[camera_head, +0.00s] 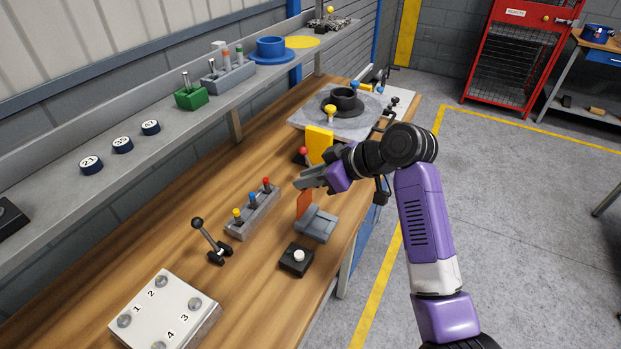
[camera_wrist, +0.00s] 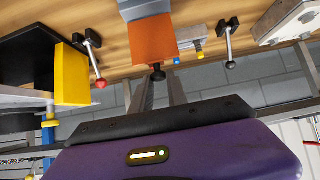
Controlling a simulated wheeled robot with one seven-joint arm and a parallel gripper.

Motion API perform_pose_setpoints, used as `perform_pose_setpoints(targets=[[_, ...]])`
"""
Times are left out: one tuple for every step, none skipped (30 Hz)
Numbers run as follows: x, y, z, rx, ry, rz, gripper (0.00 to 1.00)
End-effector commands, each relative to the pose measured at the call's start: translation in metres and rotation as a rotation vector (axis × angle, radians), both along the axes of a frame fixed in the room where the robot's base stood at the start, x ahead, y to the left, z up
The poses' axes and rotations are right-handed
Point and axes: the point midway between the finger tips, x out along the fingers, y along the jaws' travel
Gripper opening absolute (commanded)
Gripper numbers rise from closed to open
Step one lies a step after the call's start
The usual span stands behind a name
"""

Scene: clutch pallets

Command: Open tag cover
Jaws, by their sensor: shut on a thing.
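The tag cover is most likely the orange plate (camera_head: 304,204) hinged on a grey base (camera_head: 316,224) on the bench. In the head view the plate stands roughly upright behind the base. In the wrist view the orange plate (camera_wrist: 152,40) carries a small black knob (camera_wrist: 157,74) at its edge. My gripper (camera_head: 306,181) is right above the plate. In the wrist view my gripper (camera_wrist: 159,80) has its two fingers on either side of the knob, shut on it. The knob is hidden by my gripper in the head view.
A yellow plate (camera_head: 320,144) stands close behind my gripper. A block with coloured knobs (camera_head: 252,212) and a black lever (camera_head: 211,240) are to the left. A black button box (camera_head: 297,260) is in front. A numbered panel (camera_head: 165,310) lies at the near end.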

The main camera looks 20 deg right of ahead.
Motion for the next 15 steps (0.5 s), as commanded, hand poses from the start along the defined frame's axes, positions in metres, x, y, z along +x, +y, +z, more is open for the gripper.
perform_pose_setpoints(targets=[[0.0014, 0.0016, 0.0034, 0.003, -0.009, 0.001, 0.0], [0.0014, 0.0016, 0.0034, 0.003, -0.009, 0.001, 0.0], [0.0014, 0.0016, 0.0034, 0.003, -0.009, 0.001, 0.0], [0.0014, 0.0015, 0.0035, 0.003, -0.009, 0.001, 0.0], [0.0014, 0.0015, 0.0035, 0.003, -0.009, 0.001, 0.0], [0.0014, 0.0015, 0.0035, 0.003, -0.009, 0.001, 0.0], [0.0014, 0.0015, 0.0035, 0.003, -0.009, 0.001, 0.0], [0.0013, 0.0014, 0.0036, 0.003, -0.009, 0.001, 0.0], [0.0013, 0.0014, 0.0036, 0.003, -0.009, 0.001, 0.0], [0.0013, 0.0014, 0.0036, 0.003, -0.009, 0.001, 0.23], [0.0012, 0.0013, 0.0035, 0.003, -0.008, 0.002, 0.29], [0.0011, 0.0013, 0.0033, 0.002, -0.008, 0.002, 0.37], [0.001, 0.0011, 0.0029, 0.002, -0.007, 0.002, 0.41], [0.0009, 0.0011, 0.0027, 0.002, -0.006, 0.001, 0.41], [0.0008, 0.0009, 0.0023, 0.001, -0.006, 0.001, 0.41]])
